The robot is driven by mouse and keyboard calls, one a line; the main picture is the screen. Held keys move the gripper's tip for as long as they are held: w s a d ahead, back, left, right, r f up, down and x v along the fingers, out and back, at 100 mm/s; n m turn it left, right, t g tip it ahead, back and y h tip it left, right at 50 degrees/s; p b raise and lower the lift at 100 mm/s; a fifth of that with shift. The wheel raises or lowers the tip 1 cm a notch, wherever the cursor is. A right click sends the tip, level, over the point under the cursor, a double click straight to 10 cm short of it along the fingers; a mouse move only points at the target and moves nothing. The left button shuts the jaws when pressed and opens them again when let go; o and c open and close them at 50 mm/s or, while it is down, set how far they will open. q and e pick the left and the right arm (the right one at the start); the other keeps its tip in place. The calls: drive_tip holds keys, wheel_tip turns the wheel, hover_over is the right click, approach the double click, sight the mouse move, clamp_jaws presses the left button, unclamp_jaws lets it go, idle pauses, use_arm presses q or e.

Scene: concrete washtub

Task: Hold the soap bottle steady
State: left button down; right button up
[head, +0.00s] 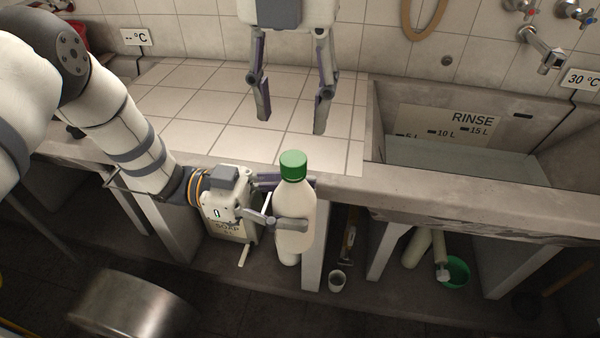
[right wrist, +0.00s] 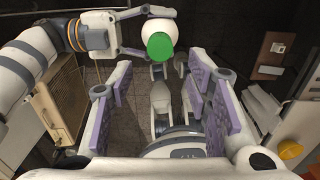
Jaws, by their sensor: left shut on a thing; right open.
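The soap bottle (head: 291,207) is white with a green cap (head: 293,165) and stands roughly upright in front of the counter edge in the head view. My left gripper (head: 291,203) is shut around its body from the left, below the cap. In the right wrist view the green cap (right wrist: 160,46) shows from above, with my left gripper (right wrist: 150,32) at the bottle's side. My right gripper (head: 292,125) is open and empty above the tiled counter, behind and above the bottle. Its fingers also show in the right wrist view (right wrist: 160,100), apart from the cap.
A tiled counter (head: 190,120) lies behind the bottle. A concrete basin (head: 450,185) marked RINSE is at the right, with taps (head: 540,50) above. Below are a container labelled SOAP (head: 230,229), a small cup (head: 337,281) and a green bucket (head: 456,271). A metal pot (head: 130,303) is at lower left.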

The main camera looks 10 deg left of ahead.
sight(293, 158)
wheel_tip(293, 158, down, 8)
idle(0.4)
clamp_jaws()
drive_tip(key=m, duration=0.6)
drive_tip(key=shift+m, duration=0.3)
drive_tip(key=m, duration=0.7)
drive_tip(key=shift+m, duration=0.4)
drive_tip(key=m, duration=0.6)
